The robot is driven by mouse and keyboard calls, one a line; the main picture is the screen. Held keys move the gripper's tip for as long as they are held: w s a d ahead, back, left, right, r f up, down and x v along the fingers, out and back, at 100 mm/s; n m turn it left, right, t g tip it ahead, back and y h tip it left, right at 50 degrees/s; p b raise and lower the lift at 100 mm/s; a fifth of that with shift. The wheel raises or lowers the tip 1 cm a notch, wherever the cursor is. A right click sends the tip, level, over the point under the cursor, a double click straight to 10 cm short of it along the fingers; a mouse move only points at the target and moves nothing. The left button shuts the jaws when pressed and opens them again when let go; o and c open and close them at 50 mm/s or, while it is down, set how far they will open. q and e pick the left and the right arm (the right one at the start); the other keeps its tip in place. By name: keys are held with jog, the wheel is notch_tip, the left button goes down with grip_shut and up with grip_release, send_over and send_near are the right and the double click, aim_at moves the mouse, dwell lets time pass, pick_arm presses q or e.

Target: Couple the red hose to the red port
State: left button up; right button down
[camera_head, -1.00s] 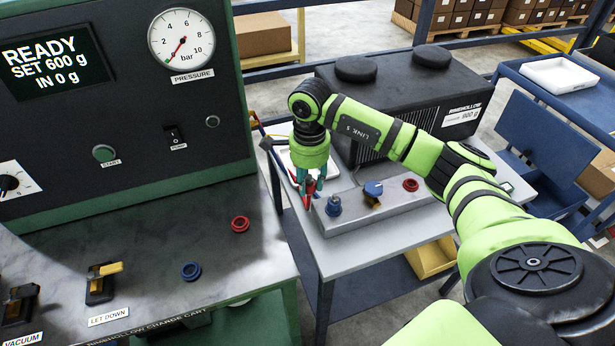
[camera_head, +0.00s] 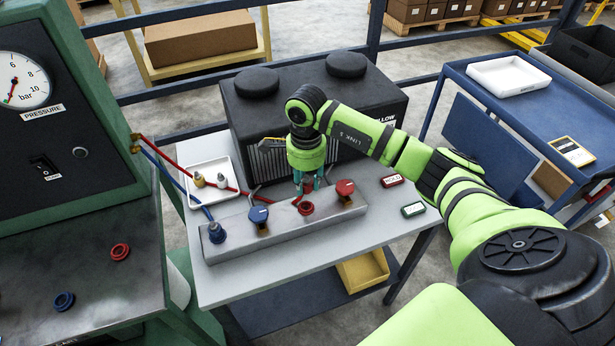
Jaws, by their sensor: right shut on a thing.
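My right gripper (camera_head: 308,186), with teal fingers, points down over the grey manifold block and is shut on the end of the red hose (camera_head: 186,172). The hose runs from the cart's side past the white tray to the gripper. Its held end is mostly hidden by the fingers. The red port (camera_head: 306,209) is a red ring on the manifold (camera_head: 285,222). The hose end is just above and behind it in the picture; I cannot tell whether they touch. My left gripper is not in view.
A blue hose end (camera_head: 216,233) stands at the manifold's left. A blue-handled valve (camera_head: 259,216) and a red-handled valve (camera_head: 345,189) flank the red port. Two small tags lie right.

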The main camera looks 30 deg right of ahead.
jog(key=shift+d, duration=0.1)
jog(key=shift+w+a+r, duration=0.1)
jog(key=shift+a, duration=0.25)
jog(key=shift+d+f, duration=0.15)
jog(key=shift+f, duration=0.25)
notch_tip(320, 180, down, 2)
jog(key=shift+b, duration=0.9)
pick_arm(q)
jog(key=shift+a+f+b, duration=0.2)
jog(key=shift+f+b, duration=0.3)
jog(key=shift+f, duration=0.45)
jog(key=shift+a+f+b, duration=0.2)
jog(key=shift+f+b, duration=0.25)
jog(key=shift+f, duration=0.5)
pick_arm(e)
jog(key=shift+f, duration=1.55)
pick_arm(q)
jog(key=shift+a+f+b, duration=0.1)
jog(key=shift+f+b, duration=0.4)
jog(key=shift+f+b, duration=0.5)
jog(key=shift+b, duration=0.05)
pick_arm(e)
jog(key=shift+f, duration=0.55)
jog(key=c, duration=0.8)
grip_release()
